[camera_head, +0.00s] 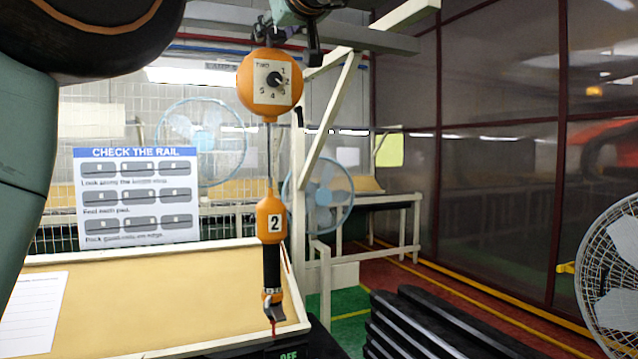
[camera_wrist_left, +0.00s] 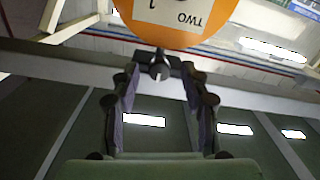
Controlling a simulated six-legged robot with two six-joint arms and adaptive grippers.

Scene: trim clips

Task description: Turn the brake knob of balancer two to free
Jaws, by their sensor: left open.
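Balancer two (camera_head: 253,98) is an orange round housing with a plate marked TWO, hanging at upper middle in the head view. A dark numbered-dial knob (camera_head: 274,79) sits on its plate. In the left wrist view, the balancer (camera_wrist_left: 135,24) shows upside down at the top edge. A small dark knob-like part with a light stripe (camera_wrist_left: 160,68), perhaps the brake knob, shows just below its rim there. My left gripper (camera_wrist_left: 163,95) is open, its fingers on either side of that part; contact cannot be told. In the head view the left gripper (camera_head: 312,38) is partly cut off.
A cable runs from the balancer to an orange tool (camera_head: 271,222) marked 2, hanging over a tan-topped bench (camera_head: 190,290). A sign board (camera_head: 137,210) stands behind the bench. Black stacked parts (camera_head: 430,325) and a fan (camera_head: 612,270) are at right.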

